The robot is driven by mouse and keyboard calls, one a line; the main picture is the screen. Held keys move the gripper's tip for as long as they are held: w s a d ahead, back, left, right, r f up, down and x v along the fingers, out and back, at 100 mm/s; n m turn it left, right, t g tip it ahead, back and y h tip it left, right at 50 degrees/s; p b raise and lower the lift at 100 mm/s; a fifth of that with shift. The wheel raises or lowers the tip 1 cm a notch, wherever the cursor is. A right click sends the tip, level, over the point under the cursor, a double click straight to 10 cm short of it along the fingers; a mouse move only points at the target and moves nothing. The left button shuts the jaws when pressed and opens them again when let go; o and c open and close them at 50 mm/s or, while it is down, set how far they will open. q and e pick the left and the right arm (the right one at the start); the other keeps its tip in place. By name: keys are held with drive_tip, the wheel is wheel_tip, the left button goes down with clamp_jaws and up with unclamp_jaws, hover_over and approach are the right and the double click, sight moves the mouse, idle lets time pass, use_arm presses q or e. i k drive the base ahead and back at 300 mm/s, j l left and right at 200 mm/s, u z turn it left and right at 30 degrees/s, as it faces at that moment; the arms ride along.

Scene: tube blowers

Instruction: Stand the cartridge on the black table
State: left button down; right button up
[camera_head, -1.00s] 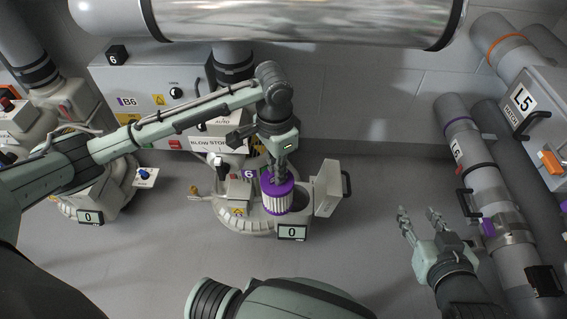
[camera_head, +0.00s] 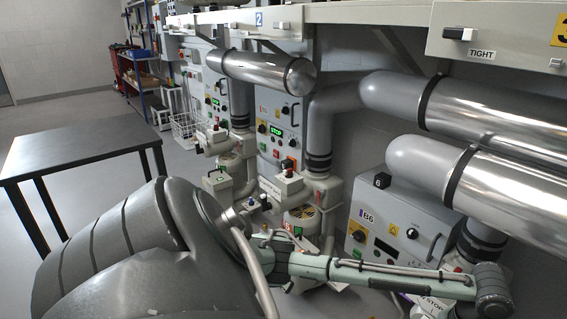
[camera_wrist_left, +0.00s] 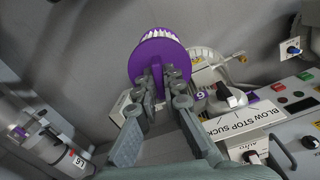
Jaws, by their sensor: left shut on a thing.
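The cartridge (camera_wrist_left: 158,50), a white ribbed cylinder with purple ends, is in the left wrist view. My left gripper (camera_wrist_left: 162,84) is shut on it at the purple end facing the camera. The black table (camera_head: 75,147) stands at the left in the head view, its top bare where visible. My left arm reaches to the lower right there; its gripper and the cartridge are outside that view. My right gripper is in neither current view.
Blower machines line the wall, including the B6 panel (camera_head: 399,235) at the right. Large metal pipes (camera_head: 470,110) run above it. A white wire basket (camera_head: 187,130) stands beyond the table. Grey floor lies around the table.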

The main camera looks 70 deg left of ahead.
sight(76, 145)
drive_tip(key=u, duration=1.25)
drive_tip(key=j+u, duration=0.2)
drive_tip(key=u, duration=0.25)
drive_tip(key=i+j+u, duration=0.15)
drive_tip(key=u, duration=0.3)
drive_tip(key=i+j+u, duration=0.1)
drive_tip(key=u, duration=0.4)
drive_tip(key=i+j+u, duration=0.4)
drive_tip(key=i+u, duration=0.45)
drive_tip(key=i, duration=0.15)
